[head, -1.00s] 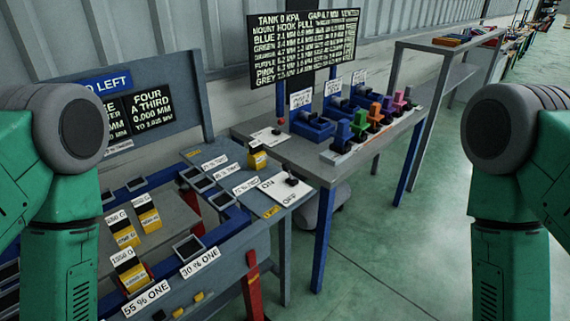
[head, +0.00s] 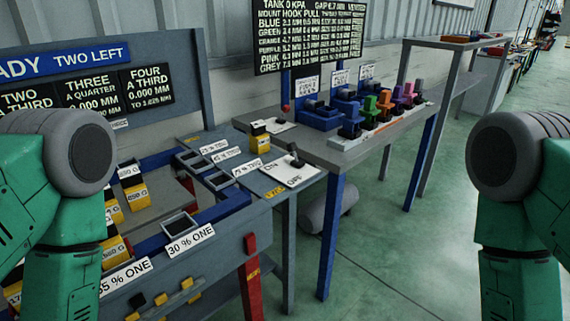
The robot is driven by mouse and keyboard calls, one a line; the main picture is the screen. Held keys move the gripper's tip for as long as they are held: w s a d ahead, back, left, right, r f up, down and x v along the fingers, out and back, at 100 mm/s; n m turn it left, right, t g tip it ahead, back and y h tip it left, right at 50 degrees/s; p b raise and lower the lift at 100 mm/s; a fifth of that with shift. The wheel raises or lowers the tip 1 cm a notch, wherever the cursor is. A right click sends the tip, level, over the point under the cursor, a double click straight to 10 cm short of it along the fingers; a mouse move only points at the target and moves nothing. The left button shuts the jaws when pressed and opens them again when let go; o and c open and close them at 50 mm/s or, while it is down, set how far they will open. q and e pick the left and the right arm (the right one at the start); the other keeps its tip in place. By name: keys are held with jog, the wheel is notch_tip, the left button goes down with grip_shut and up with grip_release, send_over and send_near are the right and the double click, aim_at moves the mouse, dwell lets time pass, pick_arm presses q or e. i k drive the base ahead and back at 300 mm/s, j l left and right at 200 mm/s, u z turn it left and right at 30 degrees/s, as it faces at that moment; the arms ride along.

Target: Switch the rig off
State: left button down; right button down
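A white switch plate (head: 291,173) marked ON and OFF lies on the right end of the grey rig bench (head: 232,237). A small dark lever (head: 295,158) with a black knob stands up from its far side. I cannot tell which marking the lever is set to. Only my green arm links with grey round joints show, at the left and right edges. Neither gripper is in view, and nothing of mine is seen touching the switch.
Yellow-and-black weights (head: 133,189) and dark trays (head: 181,224) sit on the rig. Display boards (head: 112,92) stand behind it. A second table (head: 352,147) with coloured blocks adjoins on the right. A grey cylinder (head: 328,212) lies beneath. The green floor (head: 400,250) at right is clear.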

aim_at(291, 147)
jog(key=i+l, duration=0.85)
jog(key=i, duration=0.15)
jog(key=u, duration=1.15)
